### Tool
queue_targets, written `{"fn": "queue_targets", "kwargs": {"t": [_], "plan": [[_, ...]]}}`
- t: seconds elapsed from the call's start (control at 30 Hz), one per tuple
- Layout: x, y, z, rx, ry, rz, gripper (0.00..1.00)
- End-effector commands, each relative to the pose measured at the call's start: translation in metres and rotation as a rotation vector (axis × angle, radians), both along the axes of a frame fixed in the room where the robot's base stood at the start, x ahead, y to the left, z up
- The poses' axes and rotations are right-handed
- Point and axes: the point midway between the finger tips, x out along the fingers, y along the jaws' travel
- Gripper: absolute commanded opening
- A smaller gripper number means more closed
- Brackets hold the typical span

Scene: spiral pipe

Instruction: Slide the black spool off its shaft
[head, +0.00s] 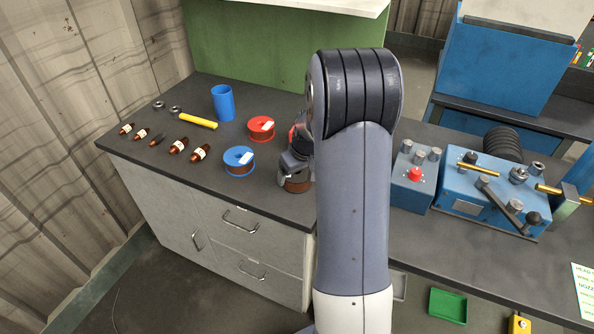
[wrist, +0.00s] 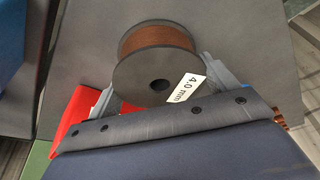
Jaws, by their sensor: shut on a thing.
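The black spool (wrist: 158,62), wound with copper-brown wire and carrying a white "4.0 mm" label, is between the fingers of my gripper (wrist: 163,72). The fingers are shut on it from both sides. Its flange faces the wrist camera and its centre hole looks dark, with no shaft showing in it. In the head view the spool (head: 297,185) is at the front right of the left bench top, partly hidden by my gripper (head: 293,168) and arm. I cannot tell whether it touches the bench.
To the right is a blue machine (head: 480,205) with a brass rod and lever. My arm hides the middle.

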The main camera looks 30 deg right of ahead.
Motion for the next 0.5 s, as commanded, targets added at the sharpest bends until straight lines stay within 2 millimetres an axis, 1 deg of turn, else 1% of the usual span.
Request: {"fn": "queue_targets", "kwargs": {"t": [0.17,0.2,0.4,0.5], "plan": [[0.0008,-0.0003,0.0016,-0.001,-0.003,0.000,0.59],[0.0008,-0.0003,0.0016,-0.001,-0.003,0.000,0.85],[0.0004,-0.0002,0.0010,-0.001,-0.002,0.000,1.00],[0.0002,-0.0001,0.0007,0.000,-0.001,0.000,1.00]]}}
